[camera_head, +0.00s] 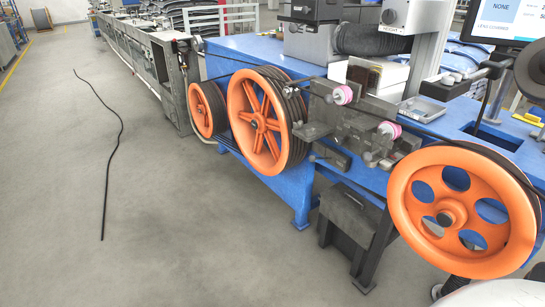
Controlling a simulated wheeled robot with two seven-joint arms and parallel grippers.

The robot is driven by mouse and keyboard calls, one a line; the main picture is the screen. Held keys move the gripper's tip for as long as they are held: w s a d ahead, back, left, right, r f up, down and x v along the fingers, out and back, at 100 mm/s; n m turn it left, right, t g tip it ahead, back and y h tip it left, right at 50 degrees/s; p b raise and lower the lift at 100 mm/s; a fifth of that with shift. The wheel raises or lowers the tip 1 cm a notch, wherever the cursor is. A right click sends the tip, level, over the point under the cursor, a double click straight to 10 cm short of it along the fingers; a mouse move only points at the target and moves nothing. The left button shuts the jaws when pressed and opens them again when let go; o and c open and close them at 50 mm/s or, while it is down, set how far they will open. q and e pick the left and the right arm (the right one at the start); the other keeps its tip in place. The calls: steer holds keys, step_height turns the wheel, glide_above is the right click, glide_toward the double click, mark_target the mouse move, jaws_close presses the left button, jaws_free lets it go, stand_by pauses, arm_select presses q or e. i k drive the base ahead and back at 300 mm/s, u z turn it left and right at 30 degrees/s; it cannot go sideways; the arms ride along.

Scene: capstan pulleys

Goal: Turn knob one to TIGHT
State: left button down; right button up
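No part in view is readably marked as knob one or TIGHT. A dark grey block (350,128) on the blue machine's front carries two small pink-and-white round parts, an upper left one (343,95) and a lower right one (390,130). I cannot tell whether either is a knob. A small grey fitting (318,158) sticks out low on the block's left.
Orange pulleys stand along the blue machine bench (290,190): a small one (203,109), a large one (259,122) and a near right one (462,210). A grey box (348,218) stands below. A black cable (119,150) lies on the otherwise clear floor at left.

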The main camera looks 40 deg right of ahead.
mark_target(339, 141)
steer(key=u, duration=0.45)
steer(key=i, duration=0.9)
steer(key=z, duration=0.75)
steer(key=i, duration=1.2)
steer(key=z, duration=1.2)
